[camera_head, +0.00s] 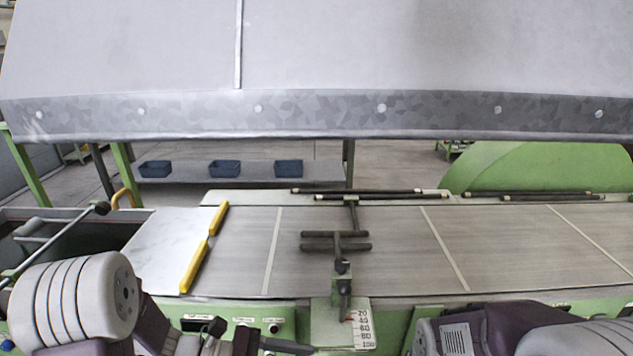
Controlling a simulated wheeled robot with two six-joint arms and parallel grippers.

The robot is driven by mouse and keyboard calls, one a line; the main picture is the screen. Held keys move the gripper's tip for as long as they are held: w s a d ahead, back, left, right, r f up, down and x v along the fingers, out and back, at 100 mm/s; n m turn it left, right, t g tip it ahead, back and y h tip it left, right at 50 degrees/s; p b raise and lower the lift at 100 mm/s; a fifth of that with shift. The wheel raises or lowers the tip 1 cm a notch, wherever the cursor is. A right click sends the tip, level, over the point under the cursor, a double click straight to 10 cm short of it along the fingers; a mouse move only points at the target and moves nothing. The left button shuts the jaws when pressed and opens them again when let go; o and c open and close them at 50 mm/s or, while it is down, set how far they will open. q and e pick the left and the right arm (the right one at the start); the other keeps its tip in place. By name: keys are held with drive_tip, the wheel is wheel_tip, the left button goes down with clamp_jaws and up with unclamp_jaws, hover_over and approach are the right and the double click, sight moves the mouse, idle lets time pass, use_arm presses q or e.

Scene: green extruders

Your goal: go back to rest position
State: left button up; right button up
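My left arm comes in at the lower left, with a large pale ribbed joint and a purple link. Dark parts that look like my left gripper (245,342) show at the bottom edge, in front of the machine's green front panel. They are cut off by the frame, so I cannot tell whether it is open or shut. I see nothing held there. My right arm shows at the lower right as purple and grey links with a barcode label. My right gripper is not in view.
A green machine has a flat grey belt (375,240) with pale seams. Two yellow bars (195,265) lie at its left. A dark T-shaped handle (336,242) stands mid-belt above a numbered scale (362,328). A grey hood (330,60) overhangs. Blue bins (225,168) sit behind.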

use_arm(q)
drive_tip(key=s+a+f+m+g+y+p, duration=0.2)
drive_tip(key=s+a+f+m+g+y, duration=0.2)
drive_tip(key=s+a+f+m+y, duration=0.4)
drive_tip(key=w+a+r+m+t+y+p, duration=0.1)
drive_tip(key=w+a+m+t+y, duration=0.3)
drive_tip(key=m, duration=0.5)
drive_tip(key=w+a+r+y, duration=0.1)
drive_tip(key=w+a+y, duration=0.1)
drive_tip(key=a, duration=0.1)
drive_tip(key=shift+w+t+y, duration=0.2)
drive_tip(key=shift+t+y, duration=0.1)
drive_tip(key=shift+d, duration=0.1)
